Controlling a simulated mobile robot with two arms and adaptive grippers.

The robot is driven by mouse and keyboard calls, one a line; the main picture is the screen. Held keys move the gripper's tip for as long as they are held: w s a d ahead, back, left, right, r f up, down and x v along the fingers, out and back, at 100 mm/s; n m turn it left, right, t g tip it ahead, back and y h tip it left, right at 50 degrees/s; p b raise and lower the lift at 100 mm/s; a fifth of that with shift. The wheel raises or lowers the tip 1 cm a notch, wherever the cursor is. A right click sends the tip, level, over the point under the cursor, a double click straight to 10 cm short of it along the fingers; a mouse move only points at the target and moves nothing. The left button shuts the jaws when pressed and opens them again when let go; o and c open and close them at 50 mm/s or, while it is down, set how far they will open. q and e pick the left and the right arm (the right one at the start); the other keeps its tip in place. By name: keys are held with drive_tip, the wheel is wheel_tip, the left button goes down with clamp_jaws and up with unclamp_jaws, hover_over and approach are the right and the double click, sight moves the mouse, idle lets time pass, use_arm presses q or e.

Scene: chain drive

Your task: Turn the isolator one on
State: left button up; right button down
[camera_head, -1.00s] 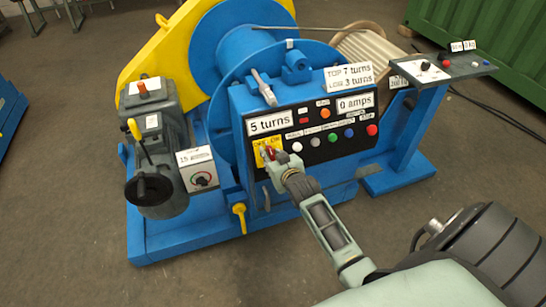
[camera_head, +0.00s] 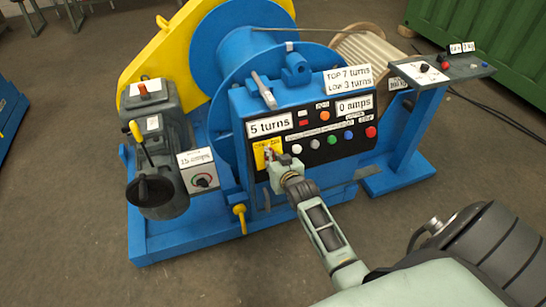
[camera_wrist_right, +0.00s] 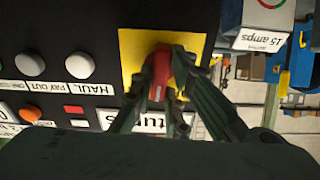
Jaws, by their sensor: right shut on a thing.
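The isolator is a red rotary handle (camera_wrist_right: 160,72) on a yellow plate (camera_wrist_right: 130,48) at the left end of the black control panel. In the head view the yellow plate (camera_head: 262,158) shows, while the handle is mostly hidden behind my right gripper (camera_head: 276,165). In the right wrist view my right gripper (camera_wrist_right: 165,90) has its fingers on both sides of the red handle and is shut on it. The on and off lettering is too small or covered to read. My left gripper is not in view.
Several coloured buttons (camera_head: 322,140) sit right of the isolator on the panel. Displays read "5 turns" (camera_head: 270,124) and "0 amps" (camera_head: 354,106). A grey motor (camera_head: 165,150) with levers stands left, and a side console (camera_head: 440,68) stands right.

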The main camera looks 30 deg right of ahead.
drive_tip(key=m+p, duration=0.2)
drive_tip(key=m, duration=0.1)
drive_tip(key=shift+r+m, duration=0.15)
drive_tip(key=shift+m, duration=0.25)
drive_tip(key=shift+m+g+h+p, duration=0.3)
drive_tip(key=shift+m+p, duration=0.85)
drive_tip(key=shift+m, duration=1.15)
drive_tip(key=shift+f, duration=0.2)
drive_tip(key=c, duration=1.7)
unclamp_jaws()
drive_tip(key=shift+d, duration=0.1)
drive_tip(key=shift+v, duration=3.75)
